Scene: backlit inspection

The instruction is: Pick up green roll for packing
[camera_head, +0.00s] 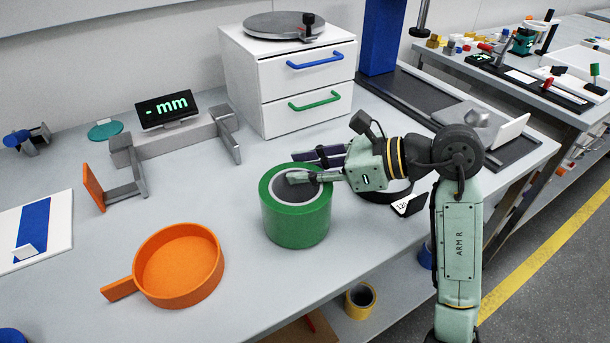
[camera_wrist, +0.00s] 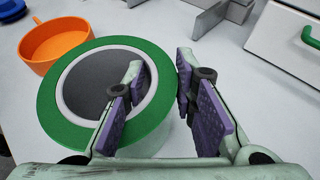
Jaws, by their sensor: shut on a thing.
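The green roll (camera_head: 297,222) stands upright on the grey bench near its front edge. It is a wide ring with a pale inner core and a dark hollow, and it also shows in the wrist view (camera_wrist: 49,105). My gripper (camera_head: 303,167) reaches in from the right. In the wrist view my gripper (camera_wrist: 160,85) has one purple-padded finger inside the roll's core and the other outside its wall, so it is shut on the wall between them. I cannot tell any gap beneath the roll.
An orange pan (camera_head: 180,265) lies left of the roll. A white drawer unit (camera_head: 288,75) and a grey gauge with a display (camera_head: 167,110) stand behind. A black ring-shaped item with a white label (camera_head: 408,204) is under my wrist. A yellow roll (camera_head: 360,300) sits below the bench.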

